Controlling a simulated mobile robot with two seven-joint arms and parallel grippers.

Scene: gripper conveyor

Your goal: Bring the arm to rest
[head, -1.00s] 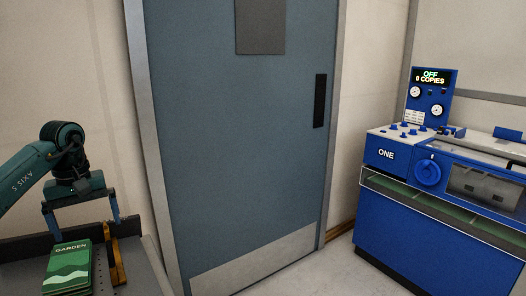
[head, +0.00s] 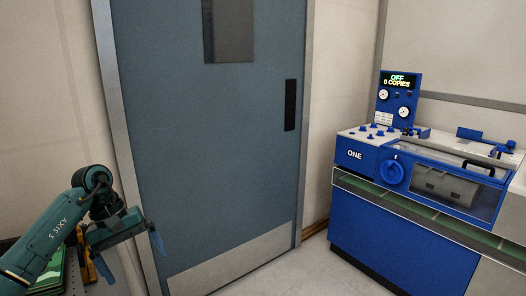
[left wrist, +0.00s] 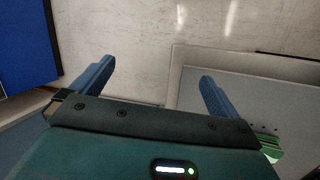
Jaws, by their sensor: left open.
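My left arm comes in from the left in the head view, and its left gripper (head: 132,258) is tilted out past the edge of the grey table. It is open and empty. In the left wrist view its two blue fingers (left wrist: 153,82) stand wide apart with only the floor and a grey surface beyond them. The green stack (head: 52,272) lies on the table at the lower left, mostly hidden behind my arm. Its green edges also show at the right of the left wrist view (left wrist: 271,153). My right gripper is not in view.
An orange-brown guide (head: 85,252) stands beside the stack. A blue-grey door (head: 215,150) fills the middle. A blue machine (head: 400,225) marked ONE, its display reading OFF and 0 COPIES, stands at the right. The floor (head: 285,272) between door and machine is clear.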

